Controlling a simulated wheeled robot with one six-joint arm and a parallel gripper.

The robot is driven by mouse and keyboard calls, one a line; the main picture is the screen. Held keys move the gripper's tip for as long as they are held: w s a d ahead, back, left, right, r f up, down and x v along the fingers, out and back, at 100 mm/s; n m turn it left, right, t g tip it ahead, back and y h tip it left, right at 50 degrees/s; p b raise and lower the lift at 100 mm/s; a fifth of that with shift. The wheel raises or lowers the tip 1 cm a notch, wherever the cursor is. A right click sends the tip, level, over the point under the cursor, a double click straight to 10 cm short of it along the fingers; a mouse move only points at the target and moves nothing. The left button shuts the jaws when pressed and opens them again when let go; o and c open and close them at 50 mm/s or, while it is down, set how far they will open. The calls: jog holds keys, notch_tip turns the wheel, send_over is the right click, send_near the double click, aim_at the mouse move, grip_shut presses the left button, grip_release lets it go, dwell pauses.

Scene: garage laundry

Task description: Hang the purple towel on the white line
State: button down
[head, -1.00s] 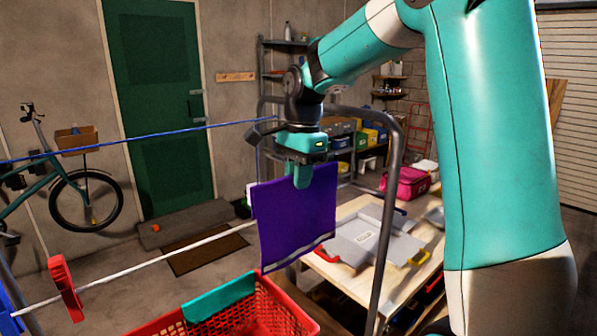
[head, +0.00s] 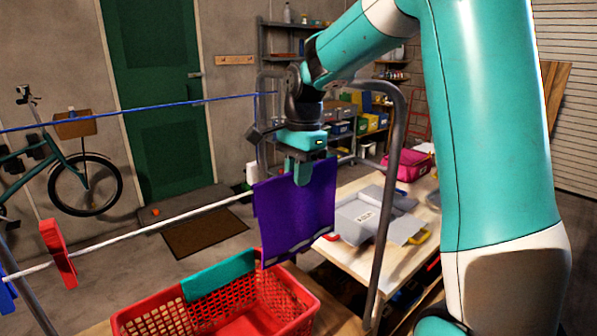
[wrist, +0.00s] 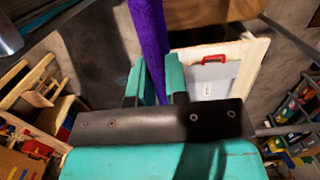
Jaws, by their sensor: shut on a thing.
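The purple towel (head: 296,222) hangs down from my gripper (head: 301,172), with a pale stripe near its lower edge. My gripper is shut on its top edge; in the wrist view the towel (wrist: 149,40) runs between the two teal fingers (wrist: 155,88). The white line (head: 150,228) runs from the lower left up to the towel's left edge, where the towel hides its further course. I cannot tell whether towel and line touch. A red clip (head: 58,252) and part of a blue clip (head: 6,290) sit on the line at the left.
A blue line (head: 140,117) runs behind and higher. A red basket (head: 165,322) with a teal cloth (head: 218,276) over its rim stands below. A grey metal frame (head: 388,205) rises at the right, before a wooden table (head: 340,262) with a grey case (head: 362,216).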

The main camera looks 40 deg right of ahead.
jog(key=c, duration=1.1)
grip_release()
jog(key=shift+o, duration=0.2)
jog(key=shift+r, duration=0.1)
notch_tip(320, 180, up, 17)
jog(key=d+p, duration=0.1)
jog(key=p, duration=0.4)
jog(key=shift+d, duration=0.35)
